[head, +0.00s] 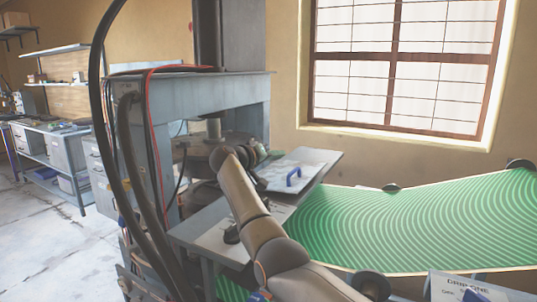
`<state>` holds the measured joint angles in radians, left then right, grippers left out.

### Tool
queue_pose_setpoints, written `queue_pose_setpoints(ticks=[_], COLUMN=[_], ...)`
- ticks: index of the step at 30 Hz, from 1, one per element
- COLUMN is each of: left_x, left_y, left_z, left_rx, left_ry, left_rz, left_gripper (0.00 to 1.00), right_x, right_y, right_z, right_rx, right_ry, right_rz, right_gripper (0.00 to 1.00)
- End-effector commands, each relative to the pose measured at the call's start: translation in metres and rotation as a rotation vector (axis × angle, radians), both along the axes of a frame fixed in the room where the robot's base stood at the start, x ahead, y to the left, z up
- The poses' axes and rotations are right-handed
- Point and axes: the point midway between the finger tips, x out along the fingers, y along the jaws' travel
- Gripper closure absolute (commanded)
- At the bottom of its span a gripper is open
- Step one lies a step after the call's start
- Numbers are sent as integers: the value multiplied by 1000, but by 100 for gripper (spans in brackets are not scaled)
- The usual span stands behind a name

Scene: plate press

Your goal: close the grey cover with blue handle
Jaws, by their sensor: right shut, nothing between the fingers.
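The grey cover (313,160) is a flat pale plate at the press, right of centre in the head view. It appears tilted, but I cannot tell its exact angle. Its blue handle (293,177) stands up from its face near the front edge. My right arm reaches up from the bottom across the press table, and its gripper (263,154) is shut and empty beside the cover's left edge. The fingers are small and partly hidden, so I cannot tell whether they touch the cover. My left gripper is out of view.
The blue-grey press frame (190,92) stands behind, with hoses down its left side. A grey table (190,232) lies below the cover. A green striped sheet (420,220) spreads at the right. Shelves and a workbench (50,128) stand at the far left beyond open floor.

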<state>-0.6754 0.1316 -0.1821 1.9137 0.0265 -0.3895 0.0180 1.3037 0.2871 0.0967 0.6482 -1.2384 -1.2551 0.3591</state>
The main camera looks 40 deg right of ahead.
Motion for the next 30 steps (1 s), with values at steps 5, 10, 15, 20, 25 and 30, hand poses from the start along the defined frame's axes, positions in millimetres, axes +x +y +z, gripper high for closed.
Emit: queue_pose_setpoints(ticks=[5, 10, 15, 20, 25, 30], left_x=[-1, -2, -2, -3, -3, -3], left_y=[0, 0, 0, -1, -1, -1], left_z=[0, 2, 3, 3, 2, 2], left_rx=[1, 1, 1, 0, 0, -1], left_ry=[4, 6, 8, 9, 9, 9], left_rz=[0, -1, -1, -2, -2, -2], left_gripper=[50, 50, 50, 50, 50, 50], right_x=[-7, -16, -22, -25, -25, -25], right_y=[-5, -7, -9, -9, -9, -10], right_z=[-11, -21, -29, -31, -31, -32], right_rx=[-1, -1, 0, 0, 0, 0], right_ry=[0, 1, 0, 0, 0, -1], right_rz=[1, 1, 1, 1, 1, 1], right_gripper=[100, 100, 100, 100, 100, 100])
